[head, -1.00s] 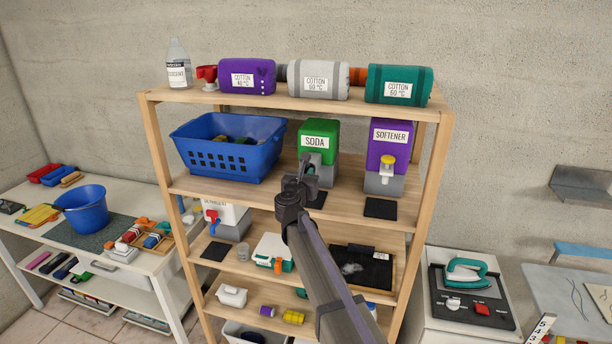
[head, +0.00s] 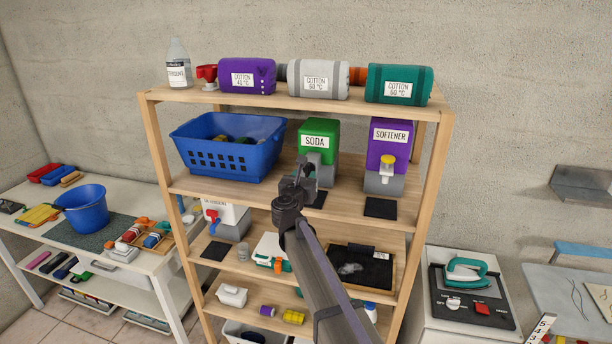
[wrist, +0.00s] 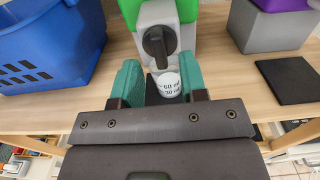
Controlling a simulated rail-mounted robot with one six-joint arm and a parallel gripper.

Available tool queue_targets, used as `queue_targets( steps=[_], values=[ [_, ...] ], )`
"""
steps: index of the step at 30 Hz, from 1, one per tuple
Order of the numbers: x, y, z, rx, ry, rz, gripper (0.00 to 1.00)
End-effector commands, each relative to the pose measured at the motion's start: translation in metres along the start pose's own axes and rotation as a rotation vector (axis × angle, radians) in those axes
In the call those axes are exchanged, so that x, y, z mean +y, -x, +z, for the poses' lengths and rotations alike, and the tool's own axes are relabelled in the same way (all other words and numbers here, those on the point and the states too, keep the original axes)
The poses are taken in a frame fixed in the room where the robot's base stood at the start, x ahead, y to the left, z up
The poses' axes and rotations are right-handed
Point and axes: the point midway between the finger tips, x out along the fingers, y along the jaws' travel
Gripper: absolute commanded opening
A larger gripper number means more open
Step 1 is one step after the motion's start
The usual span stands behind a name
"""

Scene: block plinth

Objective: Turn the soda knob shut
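The green soda dispenser (head: 318,132) with a grey front stands on the upper-middle shelf. In the wrist view its dark knob (wrist: 158,45) has its handle pointing nearly straight down. Nothing is held.
A blue basket (head: 222,165) stands left of the soda dispenser. The purple softener dispenser (head: 387,145) stands to the right, with a black mat (head: 381,208) before it.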

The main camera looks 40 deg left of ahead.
Motion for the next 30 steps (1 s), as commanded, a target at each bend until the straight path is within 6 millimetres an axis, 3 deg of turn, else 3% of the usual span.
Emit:
queue_targets(
  steps=[6,10,25,28,30],
  values=[
    [-0.002,0.059,0.0,0.0,0.0,0.002,0.39],
    [-0.001,0.082,0.0,0.0,0.0,0.001,0.39],
    [0.0,0.086,0.0,0.0,0.021,0.001,0.39],
    [0.022,0.088,0.003,-0.031,0.196,0.128,0.39],
    [0.049,0.105,0.008,-0.127,0.459,0.317,0.39]
  ],
)
